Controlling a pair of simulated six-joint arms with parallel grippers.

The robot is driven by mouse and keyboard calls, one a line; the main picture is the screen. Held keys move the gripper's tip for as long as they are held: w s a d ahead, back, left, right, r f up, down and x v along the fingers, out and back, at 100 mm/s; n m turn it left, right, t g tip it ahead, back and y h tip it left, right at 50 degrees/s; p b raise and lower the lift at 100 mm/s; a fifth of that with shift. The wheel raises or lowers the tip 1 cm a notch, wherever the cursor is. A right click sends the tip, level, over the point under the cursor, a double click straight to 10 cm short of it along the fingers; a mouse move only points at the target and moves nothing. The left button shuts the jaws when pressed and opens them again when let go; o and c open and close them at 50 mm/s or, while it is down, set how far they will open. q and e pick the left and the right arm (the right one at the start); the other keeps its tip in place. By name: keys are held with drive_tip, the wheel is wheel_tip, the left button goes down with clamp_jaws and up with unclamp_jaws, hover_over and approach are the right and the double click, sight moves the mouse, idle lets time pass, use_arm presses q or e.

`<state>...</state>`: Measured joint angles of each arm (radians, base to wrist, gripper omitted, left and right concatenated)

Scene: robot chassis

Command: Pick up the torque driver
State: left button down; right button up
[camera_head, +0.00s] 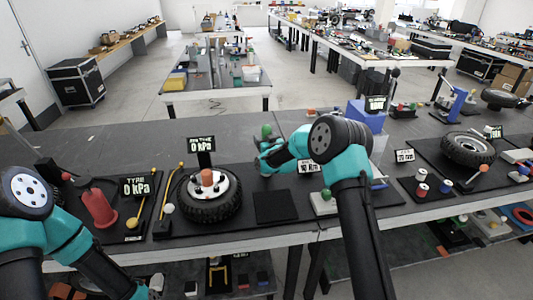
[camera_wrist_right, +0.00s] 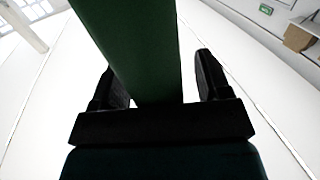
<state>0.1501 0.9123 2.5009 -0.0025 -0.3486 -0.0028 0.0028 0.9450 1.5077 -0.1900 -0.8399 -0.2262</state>
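A green-topped upright tool (camera_head: 266,131), which looks like the torque driver, stands at my right gripper (camera_head: 263,158) in the head view. My right gripper hides its lower part. In the right wrist view a long green handle (camera_wrist_right: 140,50) rises between the two black fingers of my right gripper (camera_wrist_right: 160,75). A light gap shows between the handle and the right-hand finger, and the left-hand finger overlaps the handle's edge in the picture.
A tire (camera_head: 210,207) with a 0 kPa sign stands left of my right gripper. A red cone-shaped part (camera_head: 99,207) is further left. A dark square pad (camera_head: 275,207) lies in front of my right gripper. A blue bin (camera_head: 366,115) stands behind my right arm.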

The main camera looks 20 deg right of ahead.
drive_tip(key=c, duration=1)
drive_tip(key=shift+r, duration=0.1)
drive_tip(key=shift+c, duration=0.2)
wheel_tip(320, 180, up, 10)
idle(0.5)
drive_tip(key=shift+r, duration=4.5)
